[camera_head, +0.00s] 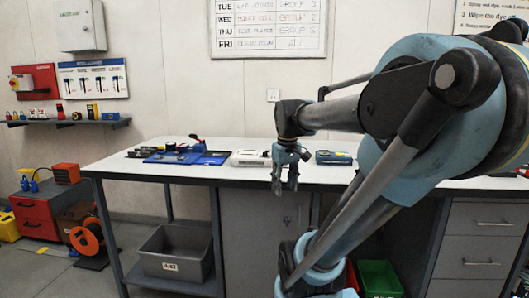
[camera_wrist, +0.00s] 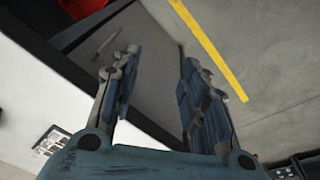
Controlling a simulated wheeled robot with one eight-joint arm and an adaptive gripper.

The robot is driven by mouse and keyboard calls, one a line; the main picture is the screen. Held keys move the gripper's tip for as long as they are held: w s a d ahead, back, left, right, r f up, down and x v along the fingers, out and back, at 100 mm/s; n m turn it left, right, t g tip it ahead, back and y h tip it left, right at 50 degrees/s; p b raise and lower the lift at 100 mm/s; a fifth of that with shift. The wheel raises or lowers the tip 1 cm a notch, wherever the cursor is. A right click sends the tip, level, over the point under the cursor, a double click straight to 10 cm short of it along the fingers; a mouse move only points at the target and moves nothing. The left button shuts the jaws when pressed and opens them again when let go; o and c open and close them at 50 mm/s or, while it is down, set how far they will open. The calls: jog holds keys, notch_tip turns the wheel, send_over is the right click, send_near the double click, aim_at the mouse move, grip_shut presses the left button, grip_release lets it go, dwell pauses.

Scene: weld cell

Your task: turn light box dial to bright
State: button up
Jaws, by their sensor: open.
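My gripper (camera_head: 285,188) hangs pointing down in front of the workbench's front edge in the head view. Its two fingers are apart with nothing between them, as the wrist view also shows (camera_wrist: 155,78). A low white box (camera_head: 250,158) lies on the bench, left of and behind my gripper. It may be the light box, but I cannot tell for sure. A blue-grey device (camera_head: 333,157) lies on the bench to the right of my gripper. No dial can be made out in either view.
The white-topped workbench (camera_head: 120,168) spans the middle. A blue mat (camera_head: 180,157) with tools lies on its left part. A grey bin (camera_head: 175,253) stands on the lower shelf, a green bin (camera_head: 379,277) under the bench. The wrist view shows grey floor with a yellow line (camera_wrist: 210,50).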

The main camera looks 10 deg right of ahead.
jog(key=w+r+n, duration=0.5)
jog(key=w+r, duration=0.9)
jog(key=w, duration=0.3)
notch_tip(320, 180, up, 6)
jog(key=r+n+g, duration=0.1)
jog(key=n, duration=0.3)
send_over(265, 154)
jog(key=f, duration=1.2)
jog(key=w+f, duration=0.1)
jog(key=f, duration=0.4)
jog(key=shift+w+d+f, duration=0.1)
jog(key=shift+f, duration=0.3)
grip_shut()
